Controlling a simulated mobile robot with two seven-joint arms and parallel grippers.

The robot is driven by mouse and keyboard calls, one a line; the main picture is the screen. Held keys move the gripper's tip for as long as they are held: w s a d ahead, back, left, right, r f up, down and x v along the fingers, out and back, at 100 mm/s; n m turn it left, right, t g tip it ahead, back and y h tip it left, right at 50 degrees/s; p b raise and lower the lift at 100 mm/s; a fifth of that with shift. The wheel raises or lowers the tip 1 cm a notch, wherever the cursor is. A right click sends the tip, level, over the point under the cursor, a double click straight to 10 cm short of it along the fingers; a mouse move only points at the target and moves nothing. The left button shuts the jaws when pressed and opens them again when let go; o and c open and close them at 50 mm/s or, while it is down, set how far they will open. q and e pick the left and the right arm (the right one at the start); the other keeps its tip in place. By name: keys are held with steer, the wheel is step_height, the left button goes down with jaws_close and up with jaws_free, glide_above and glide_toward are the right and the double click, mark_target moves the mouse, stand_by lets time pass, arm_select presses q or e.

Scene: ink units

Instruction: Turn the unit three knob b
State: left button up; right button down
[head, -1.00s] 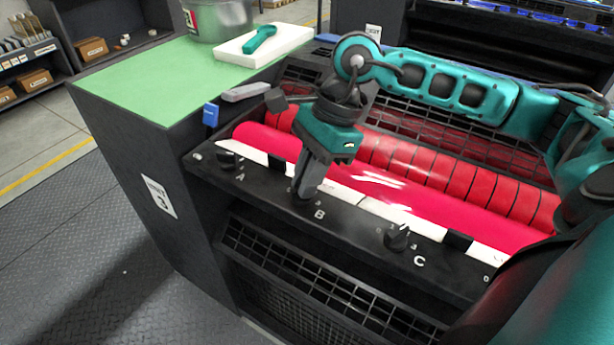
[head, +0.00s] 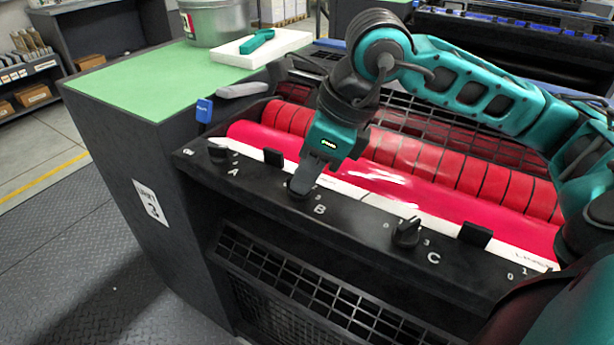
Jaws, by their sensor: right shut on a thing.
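Knob B (head: 297,192) is on the black front rail of unit three, just left of the white letter B, and is mostly hidden by my right gripper. My right gripper (head: 302,186) comes down from above, tilted, with its fingers shut on knob B. Knob A (head: 218,154) stands to the left and knob C (head: 406,232) to the right on the same rail. The unit label with a 3 (head: 151,203) is on the side panel. My left gripper is not in view.
Red rollers (head: 450,189) lie behind the knob rail (head: 360,222). Black blocks (head: 474,235) stand up along the rail. A green worktop (head: 140,84) at the left holds a metal bucket (head: 217,22) and a white slab (head: 285,43) with a teal tool (head: 257,41).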

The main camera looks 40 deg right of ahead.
steer(key=shift+m, duration=0.5)
steer(key=c, duration=1.2)
jaws_free()
steer(key=p+v, duration=0.1)
steer(key=v, duration=1.2)
steer(key=shift+s+a+p, duration=0.15)
steer(key=shift+a+p, duration=0.05)
steer(key=shift+p, duration=0.15)
